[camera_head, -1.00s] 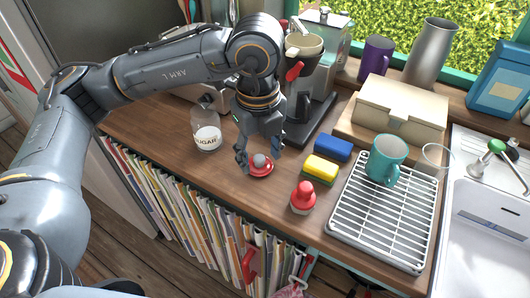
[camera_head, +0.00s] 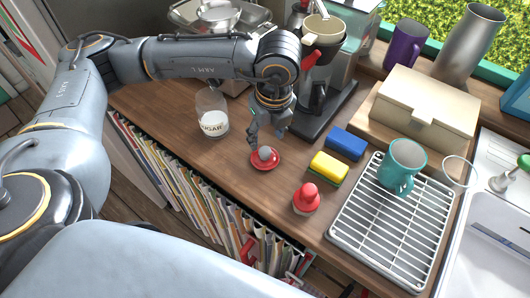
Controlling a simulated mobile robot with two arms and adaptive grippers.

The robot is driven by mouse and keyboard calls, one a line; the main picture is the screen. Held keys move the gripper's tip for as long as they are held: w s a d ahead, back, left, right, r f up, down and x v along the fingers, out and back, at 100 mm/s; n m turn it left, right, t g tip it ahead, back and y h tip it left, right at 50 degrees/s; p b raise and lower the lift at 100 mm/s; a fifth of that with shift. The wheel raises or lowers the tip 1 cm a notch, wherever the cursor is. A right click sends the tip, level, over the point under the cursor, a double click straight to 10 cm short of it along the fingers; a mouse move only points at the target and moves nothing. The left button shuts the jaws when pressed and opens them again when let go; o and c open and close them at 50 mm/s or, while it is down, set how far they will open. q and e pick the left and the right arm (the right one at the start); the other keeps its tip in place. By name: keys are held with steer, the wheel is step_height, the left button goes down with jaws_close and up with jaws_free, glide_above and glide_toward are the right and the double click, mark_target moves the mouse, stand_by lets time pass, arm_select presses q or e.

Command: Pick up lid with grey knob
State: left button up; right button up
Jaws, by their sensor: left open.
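The lid with the grey knob (camera_head: 265,158) is a small red disc lying on the wooden counter, its knob pointing up. My left gripper (camera_head: 266,139) is open and points down just above and behind the lid. Its fingers are close to the knob, but I cannot tell whether they touch it. My right gripper is not in view.
A glass sugar jar (camera_head: 212,122) stands left of the lid. A red-topped shaker (camera_head: 306,198), a yellow sponge (camera_head: 328,168) and a blue sponge (camera_head: 346,143) are to the right. A teal mug (camera_head: 402,166) stands on a white rack (camera_head: 385,235). A coffee maker (camera_head: 322,60) stands behind.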

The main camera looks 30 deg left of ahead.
mark_target(265, 150)
arm_select(q)
step_height(265, 150, down, 2)
steer(key=shift+s+f+p, duration=0.15)
steer(key=shift+f+p, duration=0.1)
steer(key=shift+p, duration=0.8)
steer(key=shift+a+f+p, duration=0.2)
steer(key=shift+f+p, duration=0.1)
steer(key=shift+f, duration=1.15)
steer(key=shift+c, duration=0.8)
jaws_close()
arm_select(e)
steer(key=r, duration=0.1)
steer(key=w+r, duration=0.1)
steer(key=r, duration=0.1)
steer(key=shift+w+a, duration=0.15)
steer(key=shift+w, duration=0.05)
